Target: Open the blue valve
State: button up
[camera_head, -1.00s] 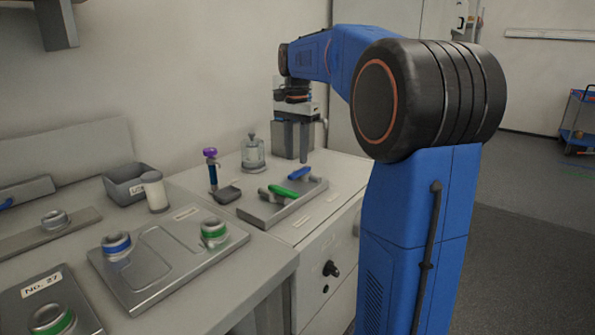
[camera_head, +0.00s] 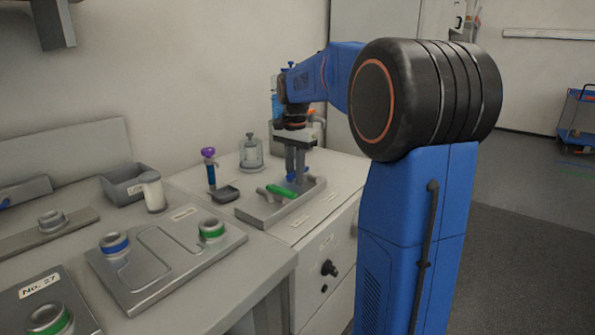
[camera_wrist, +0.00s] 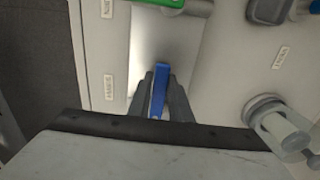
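The blue valve handle (camera_wrist: 158,92) lies between the two grey fingers of my gripper (camera_wrist: 161,82) in the wrist view. In the head view its blue ends show low beside my gripper (camera_head: 296,178), which points straight down over the grey valve tray (camera_head: 262,219). The fingers are close to the handle on both sides, but I cannot tell whether they press on it. The valve body under the handle is mostly hidden. A green valve handle (camera_head: 281,190) sits beside it on the same tray, nearer the front left.
A glass jar (camera_head: 251,155) and a purple-topped tool (camera_head: 210,168) stand left of the tray. A grey bin (camera_head: 122,187) and white cylinder (camera_head: 153,191) are further left. A plate with blue and green rings (camera_head: 160,262) lies in front. The counter's right side is clear.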

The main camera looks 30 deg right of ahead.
jog(key=n, duration=0.2)
jog(key=s+d+n, duration=0.1)
jog(key=n, duration=0.1)
jog(key=s+n, duration=0.1)
jog(key=n, duration=0.1)
jog(key=shift+s+d, duration=0.15)
jog(key=shift+d, duration=0.2)
jog(key=shift+n, duration=0.3)
